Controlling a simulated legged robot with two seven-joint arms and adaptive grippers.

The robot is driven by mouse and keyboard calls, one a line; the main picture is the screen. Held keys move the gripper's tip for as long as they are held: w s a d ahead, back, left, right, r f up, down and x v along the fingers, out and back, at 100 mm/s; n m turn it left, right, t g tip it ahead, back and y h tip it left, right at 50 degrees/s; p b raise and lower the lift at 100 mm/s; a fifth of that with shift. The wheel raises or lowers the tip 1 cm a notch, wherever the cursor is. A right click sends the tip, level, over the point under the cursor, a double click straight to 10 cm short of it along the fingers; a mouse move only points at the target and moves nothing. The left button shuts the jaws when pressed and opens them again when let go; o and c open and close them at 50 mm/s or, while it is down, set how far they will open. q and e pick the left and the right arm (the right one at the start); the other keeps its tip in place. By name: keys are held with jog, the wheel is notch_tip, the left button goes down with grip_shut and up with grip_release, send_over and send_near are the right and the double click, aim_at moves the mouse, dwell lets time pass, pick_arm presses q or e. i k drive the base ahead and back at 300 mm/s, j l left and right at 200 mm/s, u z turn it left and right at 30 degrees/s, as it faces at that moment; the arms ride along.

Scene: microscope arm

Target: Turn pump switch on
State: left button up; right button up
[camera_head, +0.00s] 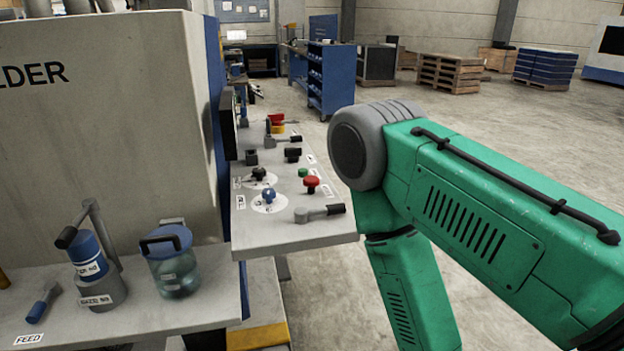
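A grey control panel (290,232) juts out beside the large machine and carries several controls. A lever with a black grip (320,213) lies at its near end. A red mushroom button (311,184) and a green button (303,172) sit on its right side. A blue knob (268,196) and a black knob (259,174) stand on white dials. Black controls (292,154) and another lever (283,141) are further back. The labels are too small to read, so I cannot tell which control is the pump switch. Neither of my grippers is in view.
My green right arm fills the right side, its elbow beside the panel. On the left, a ledge (215,310) holds a blue-lidded jar (174,270), a blue-and-grey lever device (95,265) and a FEED lever (42,303). Open floor lies beyond, with pallets (450,75) far back.

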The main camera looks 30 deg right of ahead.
aim_at(292, 154)
jog(key=u, duration=0.25)
jog(key=l+u, duration=0.9)
jog(key=l, duration=0.15)
